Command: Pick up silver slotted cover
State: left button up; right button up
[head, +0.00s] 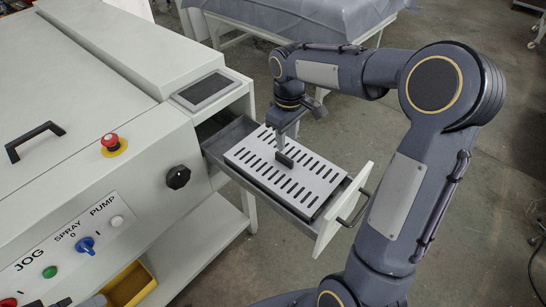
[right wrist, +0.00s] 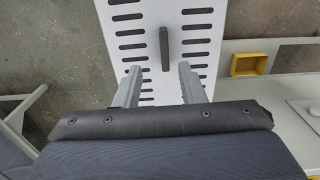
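The silver slotted cover (head: 312,186) lies in the open drawer (head: 221,146) of the machine, with rows of dark slots and a small upright dark handle (head: 284,160) at its middle. My right gripper (head: 281,140) is above the cover, close to the handle. In the right wrist view the two fingers of the right gripper (right wrist: 160,75) are apart, with nothing between them. The handle (right wrist: 164,43) stands just beyond the fingertips, over the slotted cover (right wrist: 200,22).
The drawer's white front (head: 343,212) has a bar handle. The machine's control panel (head: 75,240) with knobs and buttons is at the left. A yellow bin (head: 130,284) sits below. A cloth-covered table (head: 300,18) stands behind. Open floor lies to the right.

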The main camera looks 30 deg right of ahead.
aim_at(284, 156)
jog(key=f, duration=0.4)
jog(key=f+p, duration=0.1)
jog(key=f, duration=0.2)
jog(key=shift+s+a, duration=0.1)
jog(key=shift+a, duration=0.2)
grip_shut()
